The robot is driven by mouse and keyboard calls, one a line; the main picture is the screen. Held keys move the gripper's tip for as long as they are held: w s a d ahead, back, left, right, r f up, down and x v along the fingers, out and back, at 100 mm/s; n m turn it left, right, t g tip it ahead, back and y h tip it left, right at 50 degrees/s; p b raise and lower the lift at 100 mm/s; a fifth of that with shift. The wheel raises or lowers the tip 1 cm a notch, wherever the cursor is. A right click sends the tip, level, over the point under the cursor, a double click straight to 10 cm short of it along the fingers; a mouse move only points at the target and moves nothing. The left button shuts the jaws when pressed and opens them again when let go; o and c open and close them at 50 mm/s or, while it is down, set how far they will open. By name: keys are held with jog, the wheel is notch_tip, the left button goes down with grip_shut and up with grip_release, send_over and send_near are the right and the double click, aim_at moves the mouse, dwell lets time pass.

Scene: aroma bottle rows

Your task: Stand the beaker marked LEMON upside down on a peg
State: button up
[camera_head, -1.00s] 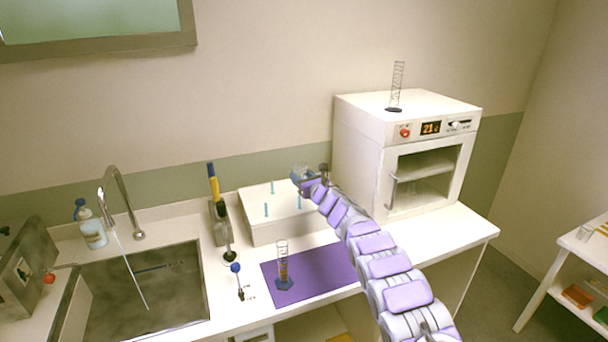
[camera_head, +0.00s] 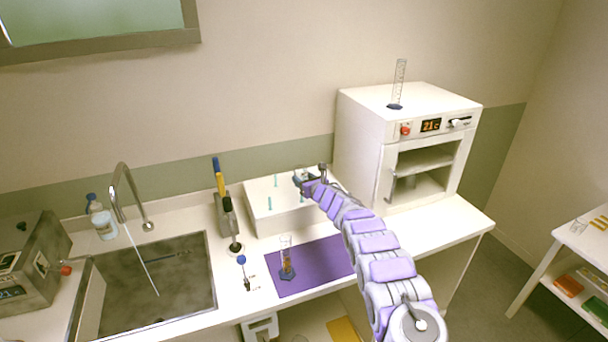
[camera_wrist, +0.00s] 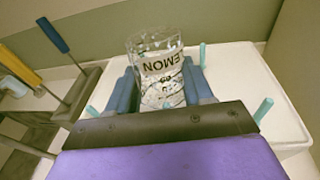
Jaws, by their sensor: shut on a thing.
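The clear glass beaker (camera_wrist: 156,68) shows letters reading EMON, the rest of its marking hidden. My gripper (camera_wrist: 161,92) is shut on it, one blue finger at each side. In the head view, my gripper (camera_head: 304,182) is over the right part of the white peg box (camera_head: 262,226), and the beaker is mostly hidden there. Teal pegs stand up from the box, one at its front left (camera_head: 270,203). In the wrist view, pegs show behind the beaker (camera_wrist: 203,55) and at right (camera_wrist: 264,108). I cannot tell whether the beaker touches a peg.
A white oven (camera_head: 385,150) with a cylinder (camera_head: 398,84) on top stands close at right. A purple mat (camera_head: 325,265) with another cylinder (camera_head: 286,258) lies in front.

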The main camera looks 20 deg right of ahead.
notch_tip(320, 180, down, 7)
jog(key=b, duration=0.4)
jog(key=shift+r, duration=0.15)
dwell(0.4)
jog(key=o, duration=1.1)
